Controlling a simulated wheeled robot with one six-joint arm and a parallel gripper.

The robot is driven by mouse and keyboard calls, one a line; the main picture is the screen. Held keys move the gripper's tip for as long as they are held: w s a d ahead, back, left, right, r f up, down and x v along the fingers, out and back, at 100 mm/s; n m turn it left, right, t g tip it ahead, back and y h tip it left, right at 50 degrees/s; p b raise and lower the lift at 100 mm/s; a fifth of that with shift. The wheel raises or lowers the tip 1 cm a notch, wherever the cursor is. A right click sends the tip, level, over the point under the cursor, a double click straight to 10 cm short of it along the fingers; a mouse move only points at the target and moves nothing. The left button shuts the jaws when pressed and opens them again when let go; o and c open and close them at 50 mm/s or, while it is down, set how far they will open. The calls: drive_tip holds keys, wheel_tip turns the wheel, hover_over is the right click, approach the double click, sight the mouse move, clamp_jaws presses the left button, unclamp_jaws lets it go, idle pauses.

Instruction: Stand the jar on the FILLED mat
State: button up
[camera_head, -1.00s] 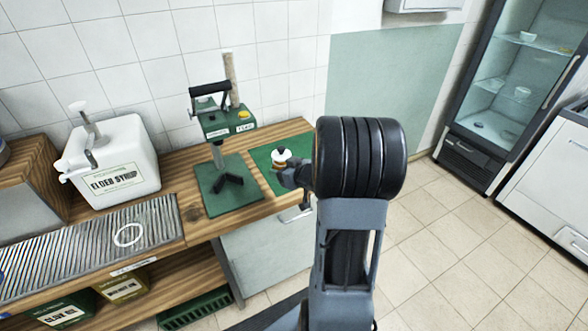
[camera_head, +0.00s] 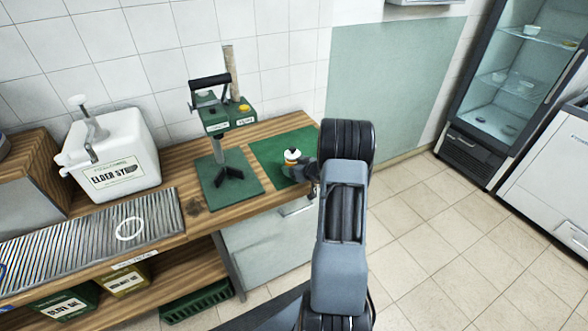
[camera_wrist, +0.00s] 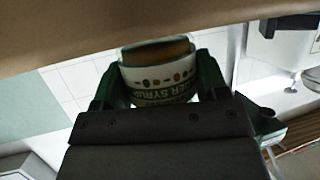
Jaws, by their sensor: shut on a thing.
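My gripper (camera_wrist: 155,88) is shut on a jar (camera_wrist: 160,84). In the wrist view the jar's pale label shows upside down, with coloured dots and lettering that reads like "ELDER SYRUP". A green finger lies on each side of it. In the head view the jar (camera_head: 292,156), with a white top and an amber body, looks upright over the green mat (camera_head: 270,148) at the right end of the counter. My gripper (camera_head: 301,170) reaches it from the right front. I cannot tell whether the jar's base touches the mat. No wording is readable on the mat.
A green lever press (camera_head: 229,120) stands just left of the mat on its own base. Further left are a white elder syrup dispenser (camera_head: 110,155) and a ribbed metal tray (camera_head: 90,240) with a white ring. The mat is otherwise clear.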

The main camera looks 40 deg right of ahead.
drive_tip(key=shift+f, duration=0.45)
drive_tip(key=shift+f, duration=0.15)
drive_tip(key=o, duration=1.5)
drive_tip(key=shift+c, duration=0.2)
